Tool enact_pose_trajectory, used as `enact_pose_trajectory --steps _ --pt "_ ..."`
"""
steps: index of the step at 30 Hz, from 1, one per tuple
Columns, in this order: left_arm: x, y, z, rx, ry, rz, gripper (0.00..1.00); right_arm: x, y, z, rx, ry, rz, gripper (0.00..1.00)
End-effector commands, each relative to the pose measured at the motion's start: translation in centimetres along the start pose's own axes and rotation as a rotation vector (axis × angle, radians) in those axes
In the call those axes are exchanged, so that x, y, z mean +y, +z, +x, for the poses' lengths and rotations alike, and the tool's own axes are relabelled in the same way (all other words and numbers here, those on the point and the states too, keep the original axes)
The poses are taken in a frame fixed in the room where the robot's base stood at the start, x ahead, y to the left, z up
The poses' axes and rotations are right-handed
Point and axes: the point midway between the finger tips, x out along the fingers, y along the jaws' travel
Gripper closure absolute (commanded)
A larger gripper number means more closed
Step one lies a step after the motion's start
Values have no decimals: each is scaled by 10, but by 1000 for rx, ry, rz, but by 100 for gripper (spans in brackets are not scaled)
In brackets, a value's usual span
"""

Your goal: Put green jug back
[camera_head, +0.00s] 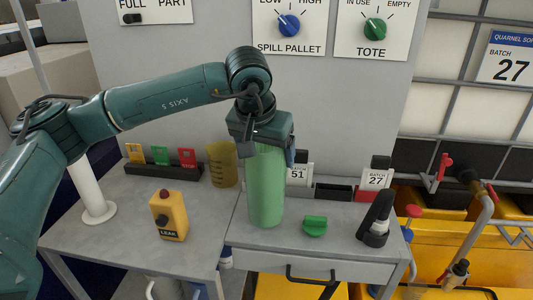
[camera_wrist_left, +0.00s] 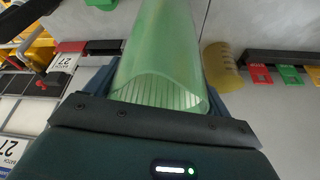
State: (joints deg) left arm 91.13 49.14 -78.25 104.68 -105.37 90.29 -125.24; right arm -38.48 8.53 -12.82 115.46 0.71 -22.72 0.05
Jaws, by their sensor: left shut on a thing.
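The green jug (camera_head: 266,190) is a tall, translucent cylinder, upright at the left side of the right-hand grey bench. My left gripper (camera_head: 266,146) is above it, pointing down, and is shut on its upper part. I cannot tell whether the base touches the bench top or hangs just above it. In the left wrist view the jug (camera_wrist_left: 168,45) runs away from the camera between the fingers, its open rim facing me. My right gripper is not in view.
A yellow LEAK box (camera_head: 169,216) and an amber cup (camera_head: 222,165) stand to the left. A green piece (camera_head: 315,226) and a black holder (camera_head: 377,220) are to the right. A rack of coloured tags (camera_head: 163,170) lies behind.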

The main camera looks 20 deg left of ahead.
Motion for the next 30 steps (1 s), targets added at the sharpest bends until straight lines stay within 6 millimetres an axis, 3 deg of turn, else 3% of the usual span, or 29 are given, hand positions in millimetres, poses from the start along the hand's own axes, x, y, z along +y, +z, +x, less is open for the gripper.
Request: enact_pose_trajectory --steps 13,14,20,30 --pt "1 4 12 5 2 0 89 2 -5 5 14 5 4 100" --pt "0 5 12 1 0 1 16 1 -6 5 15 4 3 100" --pt "0 5 12 1 0 1 0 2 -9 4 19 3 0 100" --pt "1 3 5 3 1 1 0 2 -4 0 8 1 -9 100"
